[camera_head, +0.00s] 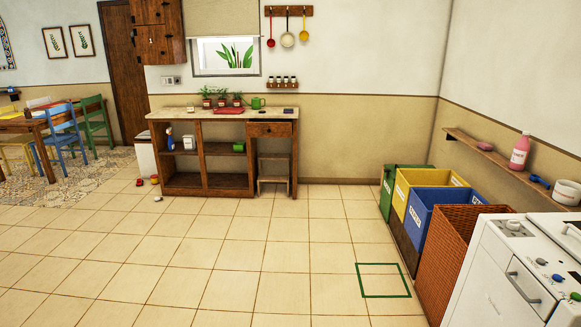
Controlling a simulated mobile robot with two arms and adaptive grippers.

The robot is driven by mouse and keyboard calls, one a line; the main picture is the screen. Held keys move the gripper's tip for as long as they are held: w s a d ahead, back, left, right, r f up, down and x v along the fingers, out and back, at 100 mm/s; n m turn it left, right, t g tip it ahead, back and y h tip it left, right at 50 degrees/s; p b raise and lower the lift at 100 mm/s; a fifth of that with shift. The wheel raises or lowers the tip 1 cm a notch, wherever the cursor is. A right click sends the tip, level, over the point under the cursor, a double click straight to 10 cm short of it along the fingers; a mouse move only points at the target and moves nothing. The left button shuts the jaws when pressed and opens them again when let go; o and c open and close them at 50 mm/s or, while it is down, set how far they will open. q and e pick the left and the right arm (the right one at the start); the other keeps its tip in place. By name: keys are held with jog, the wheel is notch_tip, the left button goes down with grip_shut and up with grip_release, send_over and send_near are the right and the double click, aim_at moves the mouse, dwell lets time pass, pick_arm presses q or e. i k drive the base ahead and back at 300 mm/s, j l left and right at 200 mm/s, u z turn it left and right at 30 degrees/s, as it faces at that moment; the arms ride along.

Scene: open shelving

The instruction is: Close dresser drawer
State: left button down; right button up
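A wooden counter unit (228,187) with open shelves stands against the far wall. A single drawer (270,130) sits under its top at the right end, with a small dark knob on its front. The drawer front seems to stand a little forward of the unit, but at this distance I cannot tell clearly how far it is open. Neither of my grippers shows in the head view.
A wide tiled floor (230,260) lies clear before the unit. A step stool (273,181) stands below the drawer. Coloured bins (433,215), a wicker basket (452,262) and a white appliance (500,280) line the right. Small items lie on the floor at the unit's left.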

aim_at(281, 127)
jog(key=i, duration=1.1)
jog(key=i+u, duration=0.1)
jog(key=i, duration=1)
jog(key=i+l, duration=0.15)
jog(key=i, duration=0.95)
jog(key=i+l, duration=0.1)
jog(key=i, duration=1)
jog(key=j+u, duration=0.05)
